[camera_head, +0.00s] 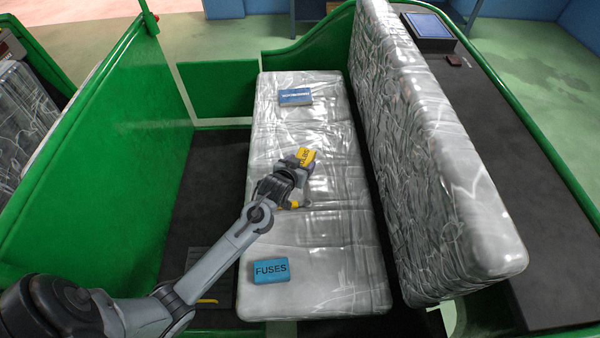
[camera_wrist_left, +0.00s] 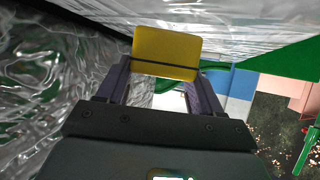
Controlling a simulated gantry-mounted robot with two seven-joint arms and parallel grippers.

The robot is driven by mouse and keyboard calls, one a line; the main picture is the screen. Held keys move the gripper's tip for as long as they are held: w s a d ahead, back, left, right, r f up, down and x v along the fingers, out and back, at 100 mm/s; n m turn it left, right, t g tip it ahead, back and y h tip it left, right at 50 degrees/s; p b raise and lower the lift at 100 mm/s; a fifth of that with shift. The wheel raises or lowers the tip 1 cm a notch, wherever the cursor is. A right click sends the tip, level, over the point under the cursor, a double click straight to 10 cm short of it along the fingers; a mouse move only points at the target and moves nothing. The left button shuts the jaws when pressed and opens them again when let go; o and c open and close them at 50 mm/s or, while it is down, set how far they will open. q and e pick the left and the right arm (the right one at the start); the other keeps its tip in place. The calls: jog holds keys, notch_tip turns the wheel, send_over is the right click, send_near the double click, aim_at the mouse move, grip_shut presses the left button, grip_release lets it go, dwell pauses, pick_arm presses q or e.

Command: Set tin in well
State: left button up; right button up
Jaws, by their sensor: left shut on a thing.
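A small yellow tin (camera_head: 306,156) with dark lettering is in my left gripper (camera_head: 298,164), above the middle of the silver-wrapped seat cushion (camera_head: 330,240). In the left wrist view the yellow tin (camera_wrist_left: 166,50) sits between the two fingers of the left gripper (camera_wrist_left: 162,76), which is shut on it. A dark-floored footwell (camera_head: 212,185) lies left of the seat, between it and the green front panel; it looks like the well. My left arm crosses its near part. My right gripper is not in view.
A blue box marked FUSES (camera_head: 270,270) lies on the near end of the seat. Another blue and white box (camera_head: 295,97) lies at its far end. The tall wrapped backrest (camera_head: 425,150) stands to the right. A green side wall (camera_head: 130,150) bounds the footwell.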

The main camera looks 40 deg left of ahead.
pick_arm(q)
jog(key=shift+a+f+b, duration=0.1)
jog(key=shift+f+b, duration=0.65)
jog(key=shift+f, duration=1.25)
jog(key=shift+f, duration=0.2)
jog(key=o, duration=1.1)
jog(key=shift+r, duration=0.1)
